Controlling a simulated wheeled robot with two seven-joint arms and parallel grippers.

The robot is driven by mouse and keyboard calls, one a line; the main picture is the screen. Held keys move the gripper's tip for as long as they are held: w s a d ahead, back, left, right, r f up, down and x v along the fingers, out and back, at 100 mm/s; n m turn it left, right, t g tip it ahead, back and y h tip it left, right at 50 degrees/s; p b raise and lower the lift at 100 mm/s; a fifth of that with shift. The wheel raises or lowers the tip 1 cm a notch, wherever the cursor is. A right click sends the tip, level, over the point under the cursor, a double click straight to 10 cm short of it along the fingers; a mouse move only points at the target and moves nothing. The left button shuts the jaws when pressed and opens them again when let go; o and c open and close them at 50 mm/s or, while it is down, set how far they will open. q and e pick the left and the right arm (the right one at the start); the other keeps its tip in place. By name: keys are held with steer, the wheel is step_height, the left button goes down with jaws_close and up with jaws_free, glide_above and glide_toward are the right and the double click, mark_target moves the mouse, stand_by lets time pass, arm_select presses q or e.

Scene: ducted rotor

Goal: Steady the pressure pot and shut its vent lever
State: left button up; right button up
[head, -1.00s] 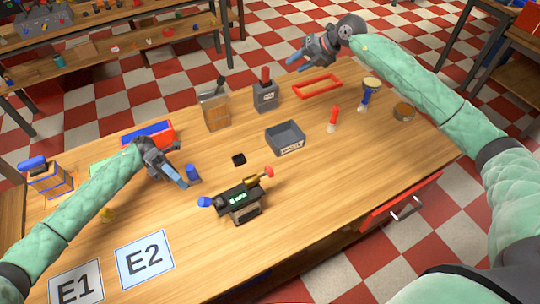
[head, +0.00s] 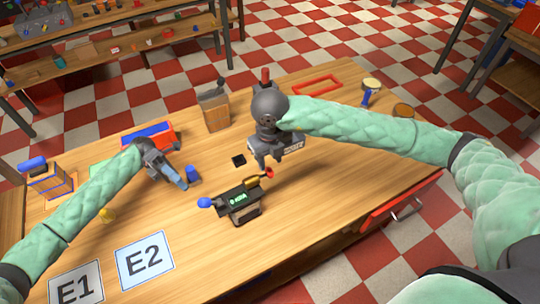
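A black device (head: 238,199) with green lettering stands on a small base in the middle of the table. I take it for the pressure pot. It has a blue knob (head: 204,202) on its left and a brass part with a red tip (head: 269,172) on its right, which may be the vent lever. My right gripper (head: 268,163) points down just above and behind the red tip, apart from the device, fingers apparently spread and empty. My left gripper (head: 184,184) is left of and behind the device, near a small blue cylinder (head: 193,174); its finger gap is unclear.
A grey bin (head: 291,147) is partly hidden behind my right gripper. Cards E1 (head: 76,285) and E2 (head: 145,262) lie front left. The table right of the device is clear.

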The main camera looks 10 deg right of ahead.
mark_target(270, 170)
steer(key=shift+f, duration=3.65)
jaws_close()
